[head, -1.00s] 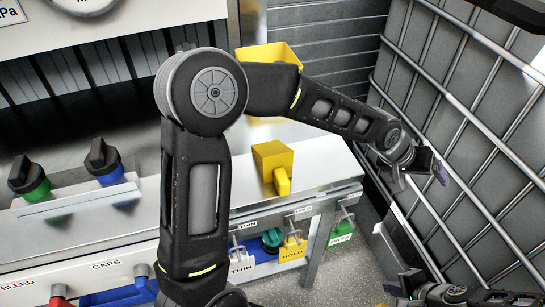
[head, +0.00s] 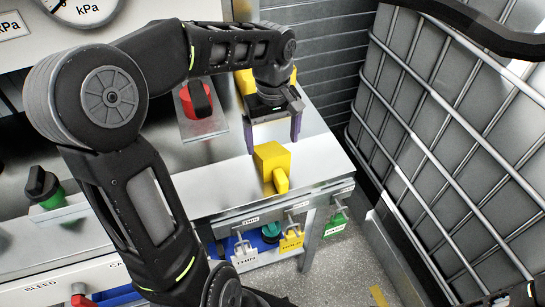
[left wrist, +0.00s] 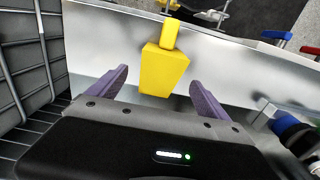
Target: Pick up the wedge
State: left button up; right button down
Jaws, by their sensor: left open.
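The wedge (head: 271,163) is a yellow block with a narrower tongue, resting on the metal bench top near its front right corner. It also shows in the left wrist view (left wrist: 163,72), upper middle, ahead of the space between my fingers. My left gripper (head: 272,128) is open and empty, its purple fingers pointing toward the wedge from behind it in the head view. In the left wrist view the two fingers (left wrist: 160,92) stand apart on either side of the block's near end. My right gripper is not clearly seen.
A red-handled valve (head: 197,99) stands left of the gripper, and a yellow bin (head: 243,80) is partly hidden behind it. Tags and padlocks hang below the bench's front edge (head: 291,241). A caged tank (head: 450,130) stands close on the right.

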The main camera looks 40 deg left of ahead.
aim_at(273, 152)
pick_arm(q)
jog(key=shift+s+f, duration=0.1)
jog(key=shift+f, duration=1.2)
notch_tip(273, 152, down, 5)
jog(key=shift+f+p, duration=0.1)
jog(key=shift+p, duration=0.7)
jog(key=shift+c, duration=0.2)
jog(key=c, duration=1.8)
jog(key=shift+o, duration=0.2)
